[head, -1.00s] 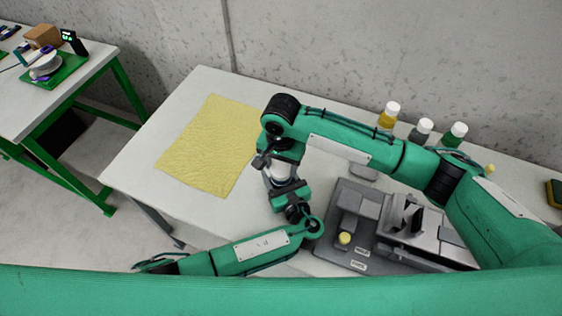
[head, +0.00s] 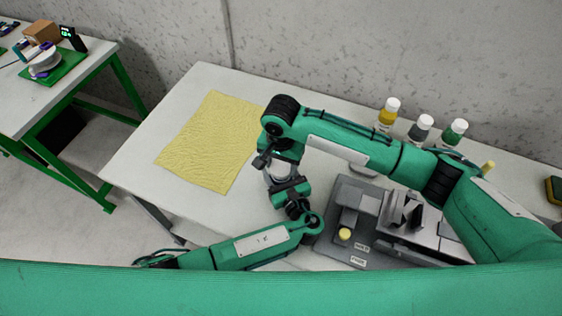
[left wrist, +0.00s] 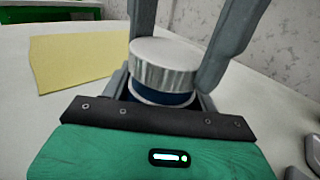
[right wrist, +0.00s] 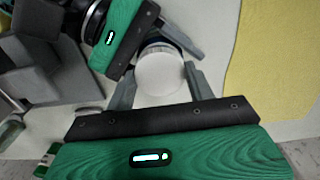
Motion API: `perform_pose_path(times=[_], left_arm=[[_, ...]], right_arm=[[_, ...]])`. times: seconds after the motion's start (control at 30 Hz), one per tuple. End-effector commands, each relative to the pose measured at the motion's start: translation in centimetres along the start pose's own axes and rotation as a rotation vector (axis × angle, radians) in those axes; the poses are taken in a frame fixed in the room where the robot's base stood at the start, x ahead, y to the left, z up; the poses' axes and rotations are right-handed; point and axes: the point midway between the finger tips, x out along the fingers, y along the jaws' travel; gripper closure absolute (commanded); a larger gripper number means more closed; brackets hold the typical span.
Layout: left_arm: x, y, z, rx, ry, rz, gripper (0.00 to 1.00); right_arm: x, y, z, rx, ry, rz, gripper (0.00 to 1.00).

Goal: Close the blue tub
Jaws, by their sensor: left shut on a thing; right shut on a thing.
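The blue tub (left wrist: 165,98) stands upright with a silver ribbed lid (left wrist: 163,62) on top, in the left wrist view. The lid's pale round top (right wrist: 161,73) fills the middle of the right wrist view. My left gripper (head: 290,192) is shut on the tub's body from the near side. My right gripper (head: 278,172) comes from above and is shut on the lid, its fingers on either side. A pale band shows between lid and blue body; I cannot tell whether the lid is fully seated. In the head view the grippers mostly hide the tub.
A yellow cloth (head: 210,143) lies on the white table (head: 150,135), left of the grippers. A grey fixture (head: 345,215) stands to the right. Several white-capped bottles, including a yellow one (head: 388,115), stand at the back. Another table (head: 25,105) is at far left.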

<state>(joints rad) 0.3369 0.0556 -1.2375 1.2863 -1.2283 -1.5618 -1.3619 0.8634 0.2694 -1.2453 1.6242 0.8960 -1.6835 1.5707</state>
Motion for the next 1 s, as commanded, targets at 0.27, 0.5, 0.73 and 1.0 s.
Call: perform_pose_path(times=[0.27,0.5,0.73,1.0], left_arm=[[-0.02,0.01,-0.04,0.0,0.001,0.0,0.81],[-0.02,0.01,-0.04,0.0,0.001,0.0,1.0],[-0.03,0.01,-0.04,0.0,0.001,0.0,1.0],[-0.02,0.02,-0.04,0.001,0.001,0.0,1.0]], right_arm=[[0.57,0.0,-0.03,0.001,0.001,0.0,0.67],[0.69,-0.07,0.1,0.117,-0.002,-0.001,0.67],[0.64,-0.02,0.02,0.293,-0.001,0.0,0.67],[0.62,-0.01,-0.03,0.293,0.0,0.0,0.4]])
